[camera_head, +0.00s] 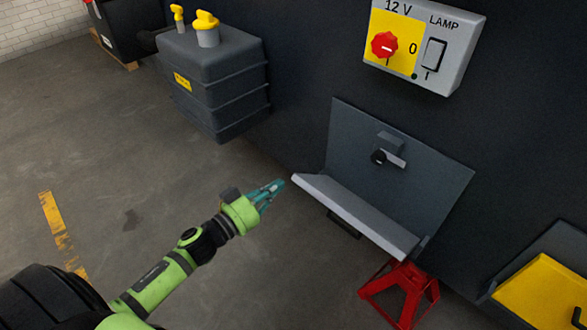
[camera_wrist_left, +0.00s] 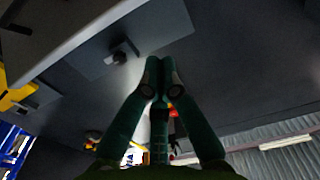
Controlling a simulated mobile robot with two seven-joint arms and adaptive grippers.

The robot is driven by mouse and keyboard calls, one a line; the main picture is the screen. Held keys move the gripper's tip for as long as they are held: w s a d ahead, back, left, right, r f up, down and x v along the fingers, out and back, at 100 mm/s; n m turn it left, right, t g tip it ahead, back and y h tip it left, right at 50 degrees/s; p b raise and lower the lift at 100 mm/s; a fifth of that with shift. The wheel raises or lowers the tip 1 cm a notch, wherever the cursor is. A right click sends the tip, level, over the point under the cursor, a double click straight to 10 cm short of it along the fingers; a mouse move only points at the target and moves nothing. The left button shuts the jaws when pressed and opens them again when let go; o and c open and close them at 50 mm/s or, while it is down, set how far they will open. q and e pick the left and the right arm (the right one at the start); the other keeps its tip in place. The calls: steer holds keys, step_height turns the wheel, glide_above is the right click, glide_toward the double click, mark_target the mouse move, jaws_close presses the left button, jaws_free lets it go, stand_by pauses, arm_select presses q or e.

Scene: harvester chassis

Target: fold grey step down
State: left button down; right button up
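The grey step (camera_head: 355,214) juts out from the lower edge of its grey back plate (camera_head: 425,175), its light front edge facing me. My right gripper is not seen.
A red jack stand (camera_head: 402,292) is below the step's right end. A grey box with a yellow cap (camera_head: 212,75) is at upper left. A 12 V switch panel (camera_head: 422,45) is above. A yellow panel (camera_head: 545,290) is at lower right. Floor left of my arm is clear.

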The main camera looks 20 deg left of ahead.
arm_select(q)
glide_above(297, 180)
steer(key=d, duration=0.1)
steer(key=shift+w+d+r, duration=0.15)
steer(key=shift+w, duration=0.1)
steer(key=shift+s+a+f+b, duration=0.1)
steer(key=shift+s+f+b, duration=0.25)
steer(key=shift+f, duration=0.3)
steer(key=shift+s+a+f+b, duration=0.1)
steer(key=shift+s+f+b, duration=0.2)
steer(key=shift+f, duration=0.3)
steer(key=shift+s+a+f, duration=0.1)
steer(key=shift+s+f, duration=0.2)
steer(key=shift+f, duration=0.05)
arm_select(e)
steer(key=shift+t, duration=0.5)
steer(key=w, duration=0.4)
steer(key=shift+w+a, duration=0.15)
